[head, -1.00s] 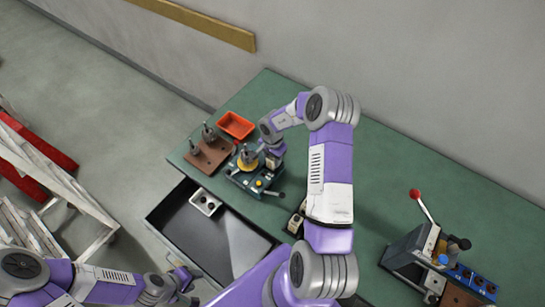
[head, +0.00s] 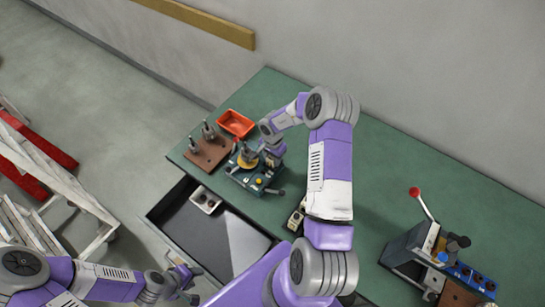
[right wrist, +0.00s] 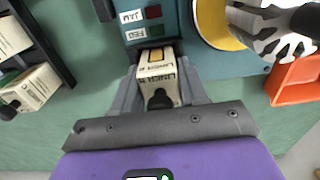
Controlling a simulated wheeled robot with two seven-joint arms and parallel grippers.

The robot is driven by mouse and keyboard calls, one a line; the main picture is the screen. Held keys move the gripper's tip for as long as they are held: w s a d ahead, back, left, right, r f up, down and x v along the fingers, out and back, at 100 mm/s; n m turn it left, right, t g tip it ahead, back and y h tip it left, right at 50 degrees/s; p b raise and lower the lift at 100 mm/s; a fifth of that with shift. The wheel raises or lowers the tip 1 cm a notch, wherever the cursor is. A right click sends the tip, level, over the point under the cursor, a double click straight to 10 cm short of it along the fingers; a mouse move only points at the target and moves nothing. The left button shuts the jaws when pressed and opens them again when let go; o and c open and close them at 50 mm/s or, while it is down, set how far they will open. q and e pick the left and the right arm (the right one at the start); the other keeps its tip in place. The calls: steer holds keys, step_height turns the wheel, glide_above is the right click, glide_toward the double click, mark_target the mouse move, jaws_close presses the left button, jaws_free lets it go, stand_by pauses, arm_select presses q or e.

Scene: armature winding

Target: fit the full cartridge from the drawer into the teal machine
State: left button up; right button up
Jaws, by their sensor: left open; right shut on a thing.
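The teal machine (head: 254,175) stands on the green bench. It fills the top of the right wrist view (right wrist: 165,12), with small labelled lights on its face. My right gripper (right wrist: 158,78) is shut on a pale labelled cartridge (right wrist: 157,70) with a dark knob at its near end. The cartridge's far end is at the slot in the machine's face; how deep it sits I cannot tell. In the head view my right gripper (head: 273,160) is close against the machine. The drawer (head: 183,222) is open below the bench. My left gripper (head: 188,278) is open and empty near the drawer.
A dark rack with pale cartridges (right wrist: 36,88) is left in the wrist view. A red tray (head: 236,123) and a brown board with grey spindles (head: 212,158) are near the machine. A pale holder (head: 205,200) lies in the drawer. A lever device (head: 415,250) stands right.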

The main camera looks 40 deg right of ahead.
steer(key=o, duration=1.2)
steer(key=shift+f, duration=0.1)
steer(key=shift+s, duration=0.1)
steer(key=shift+s+f, duration=0.1)
steer(key=r+p, duration=0.2)
steer(key=p, duration=0.1)
steer(key=r+p, duration=0.3)
steer(key=shift+w, duration=0.2)
steer(key=shift+f, duration=0.1)
